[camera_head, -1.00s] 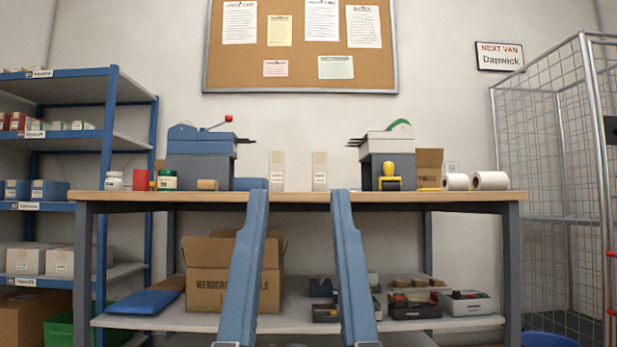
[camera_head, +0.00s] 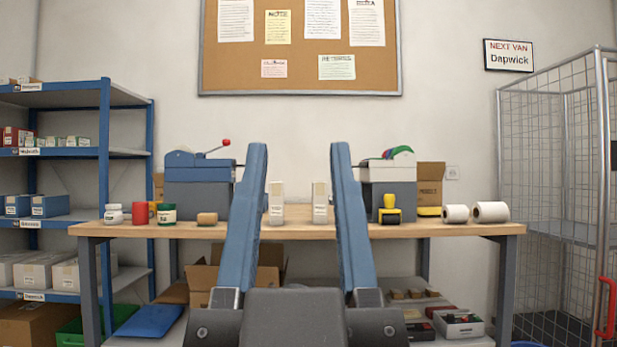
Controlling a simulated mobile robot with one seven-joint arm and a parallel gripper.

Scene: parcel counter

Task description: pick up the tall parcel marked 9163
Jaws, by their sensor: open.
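Two tall, slim white parcels stand upright near the middle of the wooden counter (camera_head: 330,230), a left one (camera_head: 276,205) and a right one (camera_head: 320,203). Each has a tan patch at its top and small print on its front. The print is too small to read, so I cannot tell which is marked 9163. My gripper (camera_head: 298,150) is open and empty. Its two blue fingers rise in front of the counter, one on each side of the pair in the picture. Neither finger visibly grips a parcel.
A blue-grey machine (camera_head: 197,182) and small jars stand left on the counter. A grey machine (camera_head: 386,185), a yellow-and-black tool (camera_head: 389,209) and white rolls (camera_head: 490,211) stand right. A wire cage (camera_head: 560,190) and blue shelves (camera_head: 104,180) flank the counter.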

